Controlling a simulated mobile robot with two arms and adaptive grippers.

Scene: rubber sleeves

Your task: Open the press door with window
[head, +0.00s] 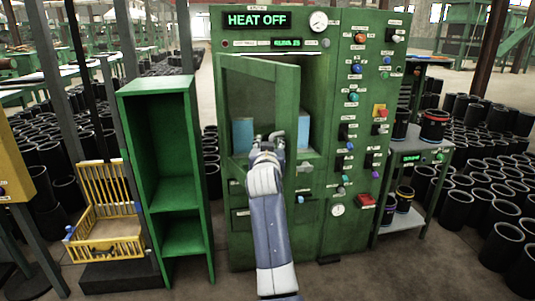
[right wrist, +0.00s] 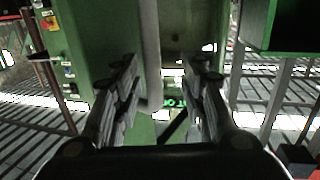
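The green press (head: 345,150) stands in the middle of the head view with a HEAT OFF display on top. Its framed door with window (head: 289,95) stands ajar, its right edge out from the dark opening. Blue surfaces show at the opening. My right gripper (head: 269,142) is in front of the lower part of the door. In the right wrist view its two fingers (right wrist: 164,82) are apart, with a pale vertical bar (right wrist: 152,60) between them, closer to the left finger. I cannot tell whether they touch it. My left gripper is not in view.
A tall green shelf (head: 132,95) stands left of the press, with a yellow crate (head: 101,253) beyond it. A small cart (head: 427,160) with black sleeves is at the right. Many black sleeves stand on the floor at both sides.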

